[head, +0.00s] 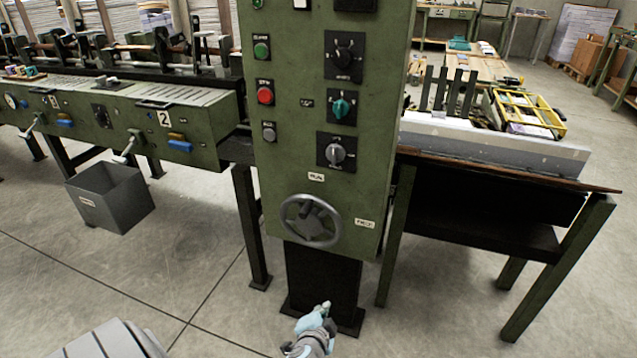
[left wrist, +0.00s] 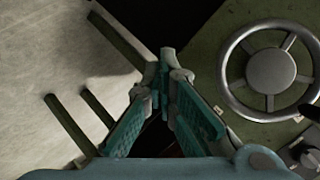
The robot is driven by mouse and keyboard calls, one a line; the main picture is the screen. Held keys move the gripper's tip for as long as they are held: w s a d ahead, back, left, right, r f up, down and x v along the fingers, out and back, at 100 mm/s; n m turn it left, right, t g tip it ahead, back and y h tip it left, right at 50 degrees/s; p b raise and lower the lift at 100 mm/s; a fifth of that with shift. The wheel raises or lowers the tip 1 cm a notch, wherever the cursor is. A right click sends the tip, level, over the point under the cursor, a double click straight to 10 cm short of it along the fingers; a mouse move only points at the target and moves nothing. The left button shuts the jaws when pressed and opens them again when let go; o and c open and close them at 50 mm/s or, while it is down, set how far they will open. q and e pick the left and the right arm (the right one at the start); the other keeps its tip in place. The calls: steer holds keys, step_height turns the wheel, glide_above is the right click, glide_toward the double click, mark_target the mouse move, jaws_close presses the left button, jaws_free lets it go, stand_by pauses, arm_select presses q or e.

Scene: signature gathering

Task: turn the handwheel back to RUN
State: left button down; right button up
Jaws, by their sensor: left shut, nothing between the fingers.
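The grey handwheel (head: 310,220) is on the lower front of the green control column (head: 280,160). A small plate above it appears to read RUN (head: 316,177); another plate (head: 365,223) to its right is too small to read surely. My left gripper (head: 326,306) is below the wheel, apart from it, near the column's foot. In the left wrist view its teal fingers (left wrist: 165,62) meet at the tips and hold nothing. The handwheel (left wrist: 270,72) shows there to the right of the fingers, with a dark handle (left wrist: 310,106) partly cut off. My right gripper is out of view.
Push buttons and rotary switches, including a teal knob (head: 342,105), sit above the wheel. A grey bin (head: 110,196) stands on the floor at left below the green machine. A bench (head: 500,165) with dark legs stands at right. The floor before the column is clear.

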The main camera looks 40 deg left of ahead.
mark_target(323, 207)
arm_select(q)
steer(key=w+a+r+m+t+y+p, duration=0.1)
steer(key=w+r+t+y+p, duration=0.15)
steer(key=r, duration=0.85)
steer(key=w+a+r+m+t+y+p, duration=0.15)
steer(key=w+r, duration=0.25)
steer(key=r, duration=0.7)
steer(key=shift+n+h, duration=0.25)
steer(key=shift+h, duration=0.05)
steer(key=w+a+b, duration=0.1)
steer(key=w+a, duration=0.1)
steer(key=w+a+f+b, duration=0.1)
steer(key=w+a, duration=0.2)
steer(key=w+a+f, duration=0.1)
steer(key=w+a, duration=0.1)
steer(key=a, duration=0.1)
steer(key=shift+w+b, duration=0.25)
steer(key=shift+b, duration=0.15)
steer(key=shift+s+a, duration=0.2)
steer(key=shift+a, duration=0.2)
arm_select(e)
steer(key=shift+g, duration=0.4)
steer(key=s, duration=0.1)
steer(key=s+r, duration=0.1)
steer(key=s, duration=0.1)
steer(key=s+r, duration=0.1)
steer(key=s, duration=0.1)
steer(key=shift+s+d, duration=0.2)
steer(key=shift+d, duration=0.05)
